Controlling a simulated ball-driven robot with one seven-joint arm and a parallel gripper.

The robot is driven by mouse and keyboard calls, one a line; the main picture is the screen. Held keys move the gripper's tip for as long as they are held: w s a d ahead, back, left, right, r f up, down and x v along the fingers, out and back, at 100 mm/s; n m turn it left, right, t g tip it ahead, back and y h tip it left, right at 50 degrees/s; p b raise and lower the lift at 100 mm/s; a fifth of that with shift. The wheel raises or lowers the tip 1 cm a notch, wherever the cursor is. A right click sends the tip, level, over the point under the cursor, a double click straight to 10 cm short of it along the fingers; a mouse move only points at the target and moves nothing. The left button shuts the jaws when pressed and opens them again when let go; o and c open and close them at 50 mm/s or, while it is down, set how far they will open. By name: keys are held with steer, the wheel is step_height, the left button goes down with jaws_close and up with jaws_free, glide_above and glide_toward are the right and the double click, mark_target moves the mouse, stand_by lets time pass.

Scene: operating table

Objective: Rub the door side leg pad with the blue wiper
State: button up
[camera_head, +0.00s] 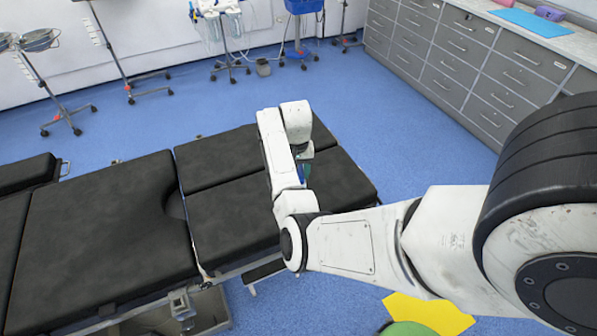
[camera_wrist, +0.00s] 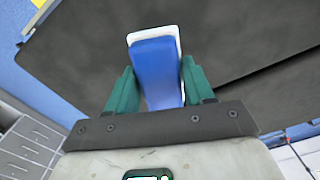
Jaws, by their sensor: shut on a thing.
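My gripper (camera_wrist: 158,85) is shut on the blue wiper (camera_wrist: 157,70), a blue block with a white edge between two green fingers. In the head view the gripper (camera_head: 304,172) and a bit of blue show over the right end of the near black leg pad (camera_head: 228,218). The far leg pad (camera_head: 215,157) lies beside it across a seam. In the wrist view the wiper is over a dark pad (camera_wrist: 90,50), with the seam to its right. I cannot tell whether the wiper touches the pad, nor which pad is door side.
The table's wider black section (camera_head: 100,235) is at left. Grey drawer cabinets (camera_head: 465,70) line the back right, with a blue mat (camera_head: 532,22) on top. Wheeled stands (camera_head: 130,60) are at the back. A yellow object (camera_head: 428,312) is at the lower front. Blue floor is open beyond the table.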

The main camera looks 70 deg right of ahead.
steer(key=shift+r+p, duration=0.75)
steer(key=shift+r, duration=0.45)
